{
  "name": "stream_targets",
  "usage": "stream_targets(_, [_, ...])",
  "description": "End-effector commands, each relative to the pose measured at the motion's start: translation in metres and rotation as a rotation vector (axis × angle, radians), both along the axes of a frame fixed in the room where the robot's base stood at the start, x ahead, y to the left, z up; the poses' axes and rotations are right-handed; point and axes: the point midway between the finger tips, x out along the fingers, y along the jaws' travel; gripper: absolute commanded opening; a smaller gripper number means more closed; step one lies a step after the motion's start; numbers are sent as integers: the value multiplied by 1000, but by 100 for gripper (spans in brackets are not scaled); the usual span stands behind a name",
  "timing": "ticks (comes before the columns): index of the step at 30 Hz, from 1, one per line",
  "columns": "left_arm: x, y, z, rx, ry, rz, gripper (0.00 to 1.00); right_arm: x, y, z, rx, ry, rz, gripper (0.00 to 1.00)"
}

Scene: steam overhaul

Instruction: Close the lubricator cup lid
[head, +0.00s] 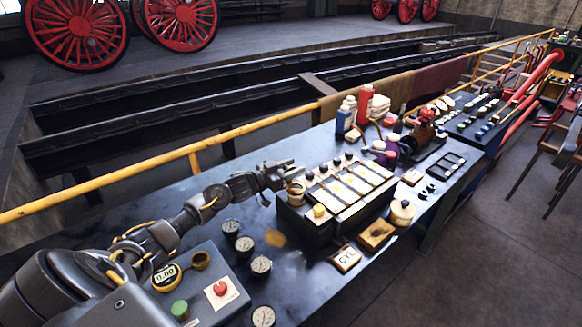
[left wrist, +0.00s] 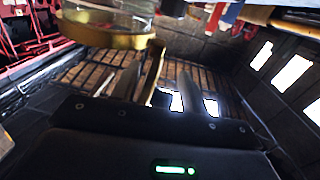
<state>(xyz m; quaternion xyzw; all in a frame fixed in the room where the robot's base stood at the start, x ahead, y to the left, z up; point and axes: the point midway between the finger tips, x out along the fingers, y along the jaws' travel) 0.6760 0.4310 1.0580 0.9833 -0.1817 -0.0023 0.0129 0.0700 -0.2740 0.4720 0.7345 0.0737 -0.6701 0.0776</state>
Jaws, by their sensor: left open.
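The lubricator is a dark box (head: 296,225) with a row of cream panels on top, standing on the blue bench. A small brass-and-glass cup (head: 296,188) sits at its left end; I take it for the lubricator cup. In the left wrist view the cup's brass rim and glass (left wrist: 105,36) fill the upper left, close to the fingers. I cannot tell its lid's position. My left gripper (head: 281,177) is open beside the cup, at its far left side, with nothing visibly held. My right gripper is not in view.
Several round gauges (head: 261,266) and a control box with a red button (head: 220,288) lie left of the lubricator. A CYL sign (head: 346,259) and a wooden block (head: 377,234) are in front. Bottles (head: 365,104) stand behind. A yellow rail (head: 250,127) runs along the bench's far side.

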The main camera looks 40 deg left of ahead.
Motion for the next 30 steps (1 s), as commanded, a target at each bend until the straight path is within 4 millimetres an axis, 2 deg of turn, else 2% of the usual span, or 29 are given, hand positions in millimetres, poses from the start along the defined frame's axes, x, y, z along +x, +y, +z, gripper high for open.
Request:
stream_targets(3, [0, 0, 0, 0, 0, 0, 44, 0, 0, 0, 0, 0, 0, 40])
stream_targets(12, [0, 0, 0, 0, 0, 0, 7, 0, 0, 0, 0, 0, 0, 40])
stream_targets(30, [-1, 0, 0, 20, -4, 1, 7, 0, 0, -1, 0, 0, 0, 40])
